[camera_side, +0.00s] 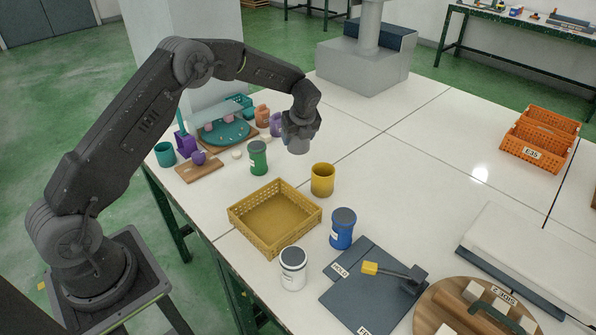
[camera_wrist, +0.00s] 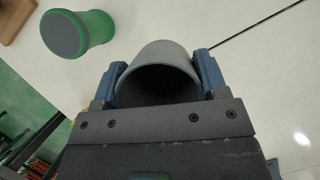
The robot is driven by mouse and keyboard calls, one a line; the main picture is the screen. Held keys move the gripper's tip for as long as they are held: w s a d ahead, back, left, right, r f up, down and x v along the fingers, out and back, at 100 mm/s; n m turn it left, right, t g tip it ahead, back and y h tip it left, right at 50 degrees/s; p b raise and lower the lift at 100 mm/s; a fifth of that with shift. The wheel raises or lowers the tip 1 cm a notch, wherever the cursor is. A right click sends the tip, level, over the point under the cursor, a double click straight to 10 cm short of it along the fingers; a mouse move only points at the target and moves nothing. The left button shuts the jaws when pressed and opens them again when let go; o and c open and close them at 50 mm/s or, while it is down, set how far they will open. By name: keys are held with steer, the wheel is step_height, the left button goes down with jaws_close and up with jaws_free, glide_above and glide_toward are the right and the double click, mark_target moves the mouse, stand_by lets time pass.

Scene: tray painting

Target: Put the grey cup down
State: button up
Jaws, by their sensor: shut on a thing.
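The grey cup (camera_side: 298,145) is held in my gripper (camera_side: 300,131), which points down above the white table. In the wrist view the cup (camera_wrist: 160,56) sits between the two blue fingers of my gripper (camera_wrist: 160,76), its dark open mouth facing the camera. The fingers press on both sides of it. In the side view the cup's upper part is hidden by the gripper. It appears to hang above the table, but its exact height is hard to tell.
A green jar (camera_side: 258,158) stands left of the cup, also in the wrist view (camera_wrist: 79,33). A yellow cup (camera_side: 322,180) and yellow basket (camera_side: 245,232) stand nearer the front. The table right of the cup is clear.

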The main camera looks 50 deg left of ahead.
step_height(320, 180, down, 10)
steer(key=shift+r, duration=0.25)
stand_by(0.3)
steer(key=shift+f, duration=0.2)
steer(key=o, duration=0.9)
